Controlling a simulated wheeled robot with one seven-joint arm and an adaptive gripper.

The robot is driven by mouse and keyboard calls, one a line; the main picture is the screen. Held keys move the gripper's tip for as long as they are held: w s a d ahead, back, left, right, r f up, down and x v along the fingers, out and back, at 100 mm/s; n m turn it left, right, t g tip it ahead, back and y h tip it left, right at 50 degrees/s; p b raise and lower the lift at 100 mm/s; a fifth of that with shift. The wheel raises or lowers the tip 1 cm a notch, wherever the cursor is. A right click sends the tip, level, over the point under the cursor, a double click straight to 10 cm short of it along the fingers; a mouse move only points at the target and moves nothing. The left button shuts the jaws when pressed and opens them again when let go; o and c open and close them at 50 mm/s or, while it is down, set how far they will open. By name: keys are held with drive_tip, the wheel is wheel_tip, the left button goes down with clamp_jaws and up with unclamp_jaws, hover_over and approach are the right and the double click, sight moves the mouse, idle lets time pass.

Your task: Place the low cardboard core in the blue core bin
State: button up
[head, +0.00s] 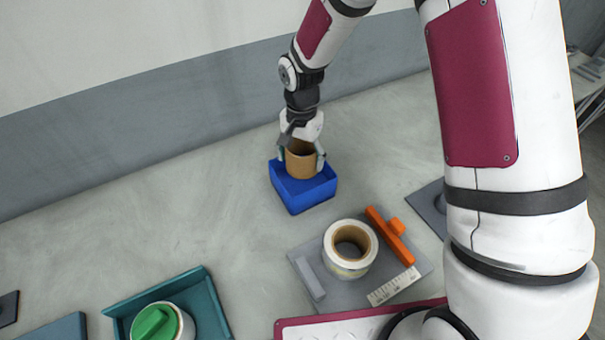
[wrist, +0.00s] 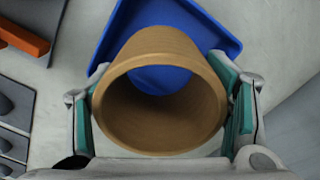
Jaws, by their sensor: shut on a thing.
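The low cardboard core (head: 302,163) is a short brown tube. My gripper (head: 303,155) is shut on it, with one finger on each side. In the head view the core appears upright at the open top of the blue core bin (head: 305,194); I cannot tell whether it touches the bin. In the wrist view the core (wrist: 160,135) fills the space between the teal finger pads of my gripper (wrist: 168,110). The blue bin (wrist: 210,35) shows beyond the core and through its hole. The bin's near part is hidden by the core.
A grey plate (head: 325,285) holds a white roll with a brown core (head: 351,249), an orange-handled tool (head: 390,235) and a ruler (head: 393,287). A teal tray (head: 207,304) holds a roll with a green cap (head: 156,322). The counter left of the bin is clear.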

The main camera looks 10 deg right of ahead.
drive_tip(key=shift+f+p, duration=0.35)
drive_tip(key=shift+f, duration=2.7)
drive_tip(key=shift+f, duration=0.15)
drive_tip(key=o, duration=0.9)
drive_tip(key=shift+c, duration=0.2)
